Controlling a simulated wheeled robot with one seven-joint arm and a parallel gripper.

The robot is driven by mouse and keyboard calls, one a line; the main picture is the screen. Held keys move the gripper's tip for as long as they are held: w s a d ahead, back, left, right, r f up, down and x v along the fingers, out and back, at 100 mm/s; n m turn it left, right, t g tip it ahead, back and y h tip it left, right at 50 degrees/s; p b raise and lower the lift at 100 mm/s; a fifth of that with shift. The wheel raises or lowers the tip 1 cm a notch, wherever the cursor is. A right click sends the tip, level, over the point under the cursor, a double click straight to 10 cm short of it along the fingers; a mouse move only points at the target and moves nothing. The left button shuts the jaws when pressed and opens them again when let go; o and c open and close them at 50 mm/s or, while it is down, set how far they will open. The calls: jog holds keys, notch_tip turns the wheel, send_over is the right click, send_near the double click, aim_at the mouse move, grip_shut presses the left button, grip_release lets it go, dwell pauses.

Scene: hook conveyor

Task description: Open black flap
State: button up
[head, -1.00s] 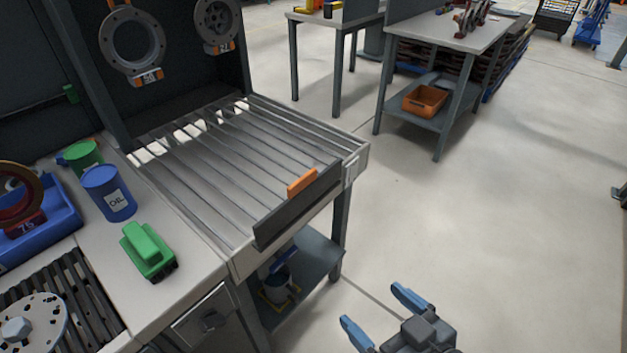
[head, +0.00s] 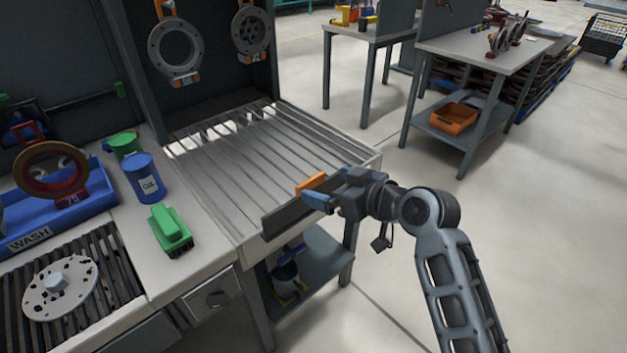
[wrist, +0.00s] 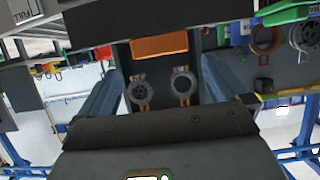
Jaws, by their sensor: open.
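The black flap (head: 284,220) stands upright along the front edge of the roller conveyor. An orange handle (head: 311,184) sits on its top edge. My gripper (head: 326,187) is at the right part of the flap, with its blue fingers close to the orange handle. In the wrist view the orange handle (wrist: 160,45) lies ahead, between the two open fingers (wrist: 158,88). My gripper is open and holds nothing. Whether a finger touches the flap cannot be told. Part of the flap's right end is hidden behind my gripper.
The roller conveyor (head: 240,165) is empty. Two round parts hang on hooks behind it, one (head: 174,50) at the left. A green brush (head: 170,230) and a blue oil can (head: 145,178) stand on the left bench. The floor (head: 480,230) at right is clear.

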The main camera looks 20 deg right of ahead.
aim_at(312, 182)
jog(key=shift+x, duration=3.6)
jog(key=c, duration=1.2)
jog(key=shift+f, duration=0.1)
jog(key=shift+s+f+b, duration=0.1)
jog(key=shift+f+b, duration=0.05)
jog(key=shift+b, duration=0.15)
